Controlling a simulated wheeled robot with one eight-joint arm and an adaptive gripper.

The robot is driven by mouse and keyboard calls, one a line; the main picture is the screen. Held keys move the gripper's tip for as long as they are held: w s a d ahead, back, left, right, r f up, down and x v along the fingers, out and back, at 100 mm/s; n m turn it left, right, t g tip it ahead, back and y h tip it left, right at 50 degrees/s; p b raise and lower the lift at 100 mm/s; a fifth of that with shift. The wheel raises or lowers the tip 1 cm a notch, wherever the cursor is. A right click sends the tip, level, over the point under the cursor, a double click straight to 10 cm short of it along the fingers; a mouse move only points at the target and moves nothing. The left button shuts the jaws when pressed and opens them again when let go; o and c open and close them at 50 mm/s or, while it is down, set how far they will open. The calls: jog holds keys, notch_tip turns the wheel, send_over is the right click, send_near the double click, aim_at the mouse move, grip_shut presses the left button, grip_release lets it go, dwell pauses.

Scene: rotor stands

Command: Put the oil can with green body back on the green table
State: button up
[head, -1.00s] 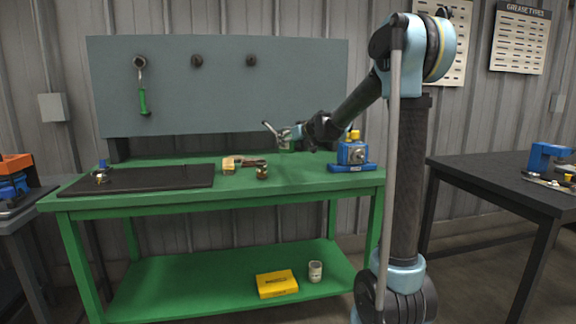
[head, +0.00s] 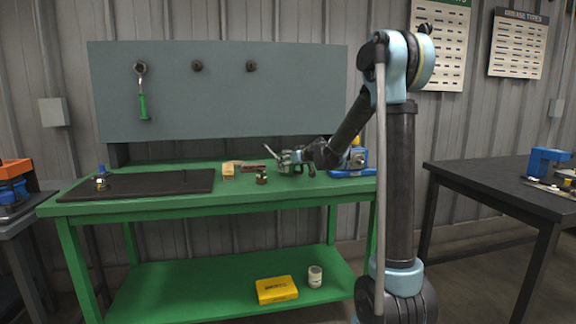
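The oil can with green body (head: 286,161) is at the end of my arm, over the right half of the green table (head: 200,207). Its thin grey spout points up and to the left. My gripper (head: 291,160) is around the can's body and looks shut on it. The fingers hide much of the body. The can is upright and low, at or just above the tabletop; I cannot tell whether its base touches.
A blue vise-like device (head: 352,172) stands to the right, partly behind my arm. A black mat (head: 140,184) covers the table's left part.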

jog(key=o, duration=1.6)
jog(key=shift+o, duration=0.2)
jog(key=v, duration=1.2)
jog(key=s+d+f+m+g+h, duration=0.2)
jog(key=s+d+f, duration=0.4)
jog(key=s, duration=0.8)
jog(key=s+d+f+m+g+h, duration=0.2)
jog(key=s+d+f, duration=0.5)
jog(key=s, duration=0.8)
jog(key=s+d+f+m+g+h, duration=0.3)
jog(key=s+d+f, duration=0.4)
jog(key=s, duration=0.7)
notch_tip(320, 180, down, 3)
jog(key=shift+s+d+r+g+h, duration=0.25)
jog(key=shift+s+g+h, duration=0.1)
jog(key=shift+g+h, duration=0.35)
